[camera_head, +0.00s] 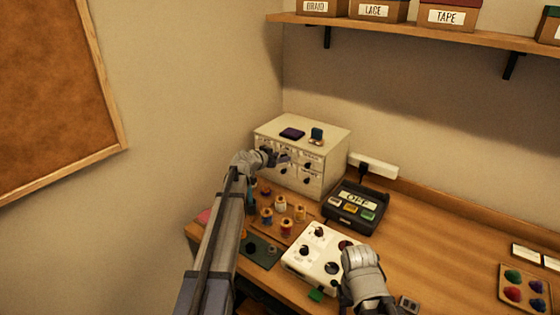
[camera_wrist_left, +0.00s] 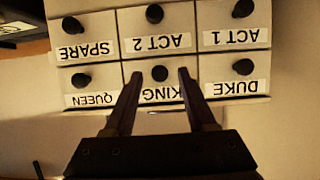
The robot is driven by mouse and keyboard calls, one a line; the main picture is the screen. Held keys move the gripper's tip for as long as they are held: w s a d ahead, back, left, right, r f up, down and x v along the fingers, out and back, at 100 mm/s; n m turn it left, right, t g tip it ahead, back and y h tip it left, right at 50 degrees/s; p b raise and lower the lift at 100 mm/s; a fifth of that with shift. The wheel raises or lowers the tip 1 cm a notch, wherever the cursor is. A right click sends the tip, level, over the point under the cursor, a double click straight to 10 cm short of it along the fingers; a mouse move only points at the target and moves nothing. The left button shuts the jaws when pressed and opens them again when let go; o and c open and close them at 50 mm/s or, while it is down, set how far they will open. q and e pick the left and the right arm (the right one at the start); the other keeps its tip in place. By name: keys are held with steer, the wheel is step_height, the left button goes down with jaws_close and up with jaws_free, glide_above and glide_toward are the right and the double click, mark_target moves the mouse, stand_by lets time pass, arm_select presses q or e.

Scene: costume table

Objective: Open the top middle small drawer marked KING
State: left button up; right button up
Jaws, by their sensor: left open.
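The cream drawer cabinet (camera_head: 328,165) stands at the back left of the table. The wrist view shows its labels upside down. The drawer marked KING (camera_wrist_left: 160,96) is in the middle of the lower row there, between QUEEN (camera_wrist_left: 92,100) and DUKE (camera_wrist_left: 235,88). It looks closed. Its dark round knob (camera_wrist_left: 159,73) shows between the fingertips of my left gripper (camera_wrist_left: 158,75), which is open and pointed at the drawer front. I cannot tell whether a finger touches it. In the head view my left gripper (camera_head: 276,157) covers part of the drawer fronts. My right gripper (camera_head: 362,280) is over the front of the table, its fingers unclear.
A purple item (camera_head: 292,133) and a small teal box (camera_head: 317,135) lie on the cabinet. A shelf (camera_head: 420,32) hangs above.

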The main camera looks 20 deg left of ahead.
arm_select(q)
jaws_close()
stand_by(0.5)
stand_by(1.0)
